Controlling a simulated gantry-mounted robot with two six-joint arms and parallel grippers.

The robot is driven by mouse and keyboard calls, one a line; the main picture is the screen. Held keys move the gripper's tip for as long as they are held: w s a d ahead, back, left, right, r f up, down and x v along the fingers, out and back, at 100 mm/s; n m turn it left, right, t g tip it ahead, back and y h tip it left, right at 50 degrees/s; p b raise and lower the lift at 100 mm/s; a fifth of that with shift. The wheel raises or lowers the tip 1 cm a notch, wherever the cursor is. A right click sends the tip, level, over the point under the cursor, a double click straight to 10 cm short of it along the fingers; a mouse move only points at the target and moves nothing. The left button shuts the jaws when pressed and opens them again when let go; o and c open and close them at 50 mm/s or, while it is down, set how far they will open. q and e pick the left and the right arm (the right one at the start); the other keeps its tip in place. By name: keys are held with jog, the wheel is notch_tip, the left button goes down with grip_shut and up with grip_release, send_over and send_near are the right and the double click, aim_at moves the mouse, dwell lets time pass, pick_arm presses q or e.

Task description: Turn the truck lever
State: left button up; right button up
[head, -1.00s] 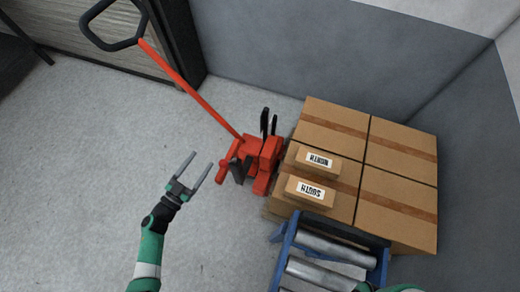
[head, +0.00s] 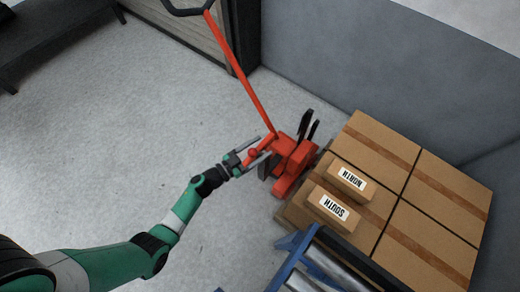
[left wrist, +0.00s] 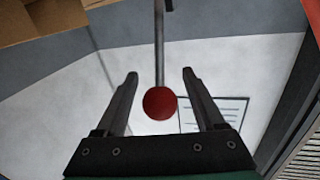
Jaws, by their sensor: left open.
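The red pallet truck (head: 291,160) stands at the left side of the boxes, its long red handle (head: 240,75) slanting up to a black grip loop. The truck lever shows in the left wrist view as a grey rod (left wrist: 159,50) with a round red knob (left wrist: 160,103). My left gripper (head: 262,150) is open at the truck's near left side. In the left wrist view its two dark fingers (left wrist: 160,74) stand on either side of the knob, with a gap on each side. My right gripper is not in view.
Large cardboard boxes (head: 430,190) sit right of the truck, with small boxes labelled NORTH (head: 350,182) and SOUTH (head: 333,207) on top. A blue-framed roller conveyor (head: 320,262) is at the bottom. Grey walls close off the back.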

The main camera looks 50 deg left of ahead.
pick_arm(q)
jog(key=shift+w, duration=0.2)
grip_shut()
dwell(1.3)
